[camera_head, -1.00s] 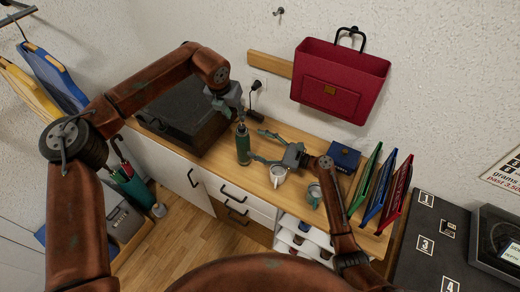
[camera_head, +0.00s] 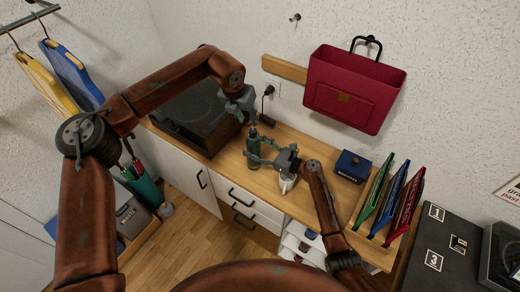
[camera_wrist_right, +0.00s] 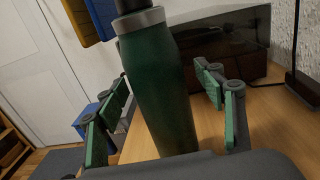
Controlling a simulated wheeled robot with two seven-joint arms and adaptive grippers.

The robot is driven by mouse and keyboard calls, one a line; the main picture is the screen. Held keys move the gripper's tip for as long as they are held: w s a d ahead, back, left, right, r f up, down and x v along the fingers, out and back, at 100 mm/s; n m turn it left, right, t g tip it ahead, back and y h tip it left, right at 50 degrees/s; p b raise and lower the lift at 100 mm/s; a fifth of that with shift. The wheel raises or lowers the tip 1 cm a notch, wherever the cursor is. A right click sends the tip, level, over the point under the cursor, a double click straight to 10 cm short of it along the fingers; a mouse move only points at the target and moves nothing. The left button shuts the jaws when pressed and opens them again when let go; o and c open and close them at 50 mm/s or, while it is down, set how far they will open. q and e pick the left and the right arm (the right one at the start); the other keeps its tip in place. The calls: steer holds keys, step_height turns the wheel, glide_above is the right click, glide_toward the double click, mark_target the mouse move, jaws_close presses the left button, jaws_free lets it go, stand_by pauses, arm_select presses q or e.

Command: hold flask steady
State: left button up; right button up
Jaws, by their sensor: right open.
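The green flask (camera_head: 253,150) stands upright on the wooden counter, with a grey collar and dark top in the right wrist view (camera_wrist_right: 160,80). My right gripper (camera_head: 257,149) is open, with its green-padded fingers on either side of the flask. In the right wrist view, gaps show between the flask and both fingers (camera_wrist_right: 165,112). My left gripper (camera_head: 253,121) is directly above the flask, pointing down at its top. Its fingertips are too small to tell whether they are shut or touch the cap.
A white mug (camera_head: 287,184) stands just below my right gripper. A blue box (camera_head: 353,166) and upright coloured folders (camera_head: 393,200) stand to the right. A red bag (camera_head: 353,90) hangs on the wall.

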steer(key=shift+a, duration=0.1)
steer(key=shift+c, duration=0.6)
jaws_close()
stand_by(1.1)
